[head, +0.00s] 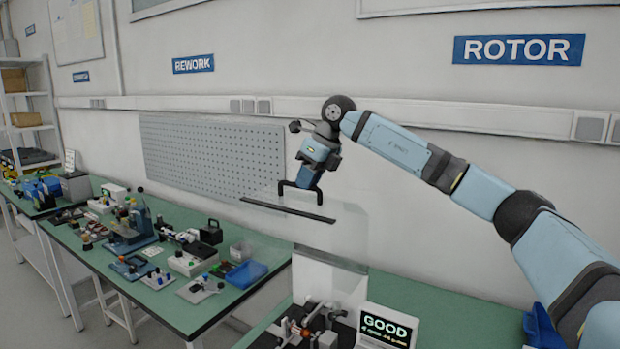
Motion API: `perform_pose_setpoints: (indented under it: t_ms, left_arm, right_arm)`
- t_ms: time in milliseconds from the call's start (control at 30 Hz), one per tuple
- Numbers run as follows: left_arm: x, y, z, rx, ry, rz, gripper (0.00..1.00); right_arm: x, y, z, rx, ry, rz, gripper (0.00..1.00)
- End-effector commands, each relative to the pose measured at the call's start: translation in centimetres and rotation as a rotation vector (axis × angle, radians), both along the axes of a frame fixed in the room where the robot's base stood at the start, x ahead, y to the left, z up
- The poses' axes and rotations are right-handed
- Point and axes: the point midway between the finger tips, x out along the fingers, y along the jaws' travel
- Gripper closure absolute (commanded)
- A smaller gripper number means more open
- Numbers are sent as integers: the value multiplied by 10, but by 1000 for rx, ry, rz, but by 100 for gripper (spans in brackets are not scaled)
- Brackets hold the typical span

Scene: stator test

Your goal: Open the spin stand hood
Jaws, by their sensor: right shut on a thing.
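The spin stand hood (345,235) is a clear cover with a dark strip along its front edge. It stands raised, with its strip well above the spin stand (305,325) at the bottom of the view. My right gripper (301,187) reaches in from the right and points down at the hood's dark handle above the strip. It is shut on the handle; the fingertips are hard to tell from the handle itself. The stand is partly cut off by the bottom edge. My left gripper is not in view.
A small screen (387,327) reading GOOD stands right of the spin stand. At left, a green bench (185,312) carries several devices and a blue bin (246,274). A perforated panel (215,155) is on the wall behind. The green surface right of the screen looks mostly clear.

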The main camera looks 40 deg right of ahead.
Motion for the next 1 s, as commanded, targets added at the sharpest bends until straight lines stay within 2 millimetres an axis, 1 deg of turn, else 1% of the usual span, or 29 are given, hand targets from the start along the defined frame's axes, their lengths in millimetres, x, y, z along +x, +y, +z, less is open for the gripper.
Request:
perform_pose_setpoints:
  t_ms: [33, 100, 200, 300, 433, 600, 733, 767, 800, 833, 867, 1000]
  left_arm:
    - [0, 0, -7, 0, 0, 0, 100]
    - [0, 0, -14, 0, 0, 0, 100]
    - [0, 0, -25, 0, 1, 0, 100]
    - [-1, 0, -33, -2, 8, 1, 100]
    - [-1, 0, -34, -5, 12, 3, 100]
    - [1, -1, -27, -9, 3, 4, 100]
    - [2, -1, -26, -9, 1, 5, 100]
    - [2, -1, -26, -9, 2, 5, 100]
    - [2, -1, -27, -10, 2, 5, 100]
    - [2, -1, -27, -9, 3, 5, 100]
    - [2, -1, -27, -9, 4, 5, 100]
    - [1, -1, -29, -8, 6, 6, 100]
  right_arm:
    - [-4, 11, -11, -2, 2, 5, 100]
    - [-10, 26, -21, -22, -5, 9, 100]
    - [-18, 45, -34, -79, -31, 9, 100]
    - [-23, 58, -44, -89, -36, 6, 100]
    - [-27, 67, -48, -88, -38, 3, 100]
    - [-27, 67, -47, -87, -38, 2, 100]
    - [-27, 67, -47, -87, -38, 2, 100]
    - [-27, 67, -47, -87, -38, 2, 79]
    - [-27, 67, -47, -87, -38, 2, 69]
    - [-27, 67, -47, -87, -38, 2, 62]
    - [-27, 67, -47, -87, -38, 2, 60]
    - [-27, 67, -47, -88, -37, 2, 60]
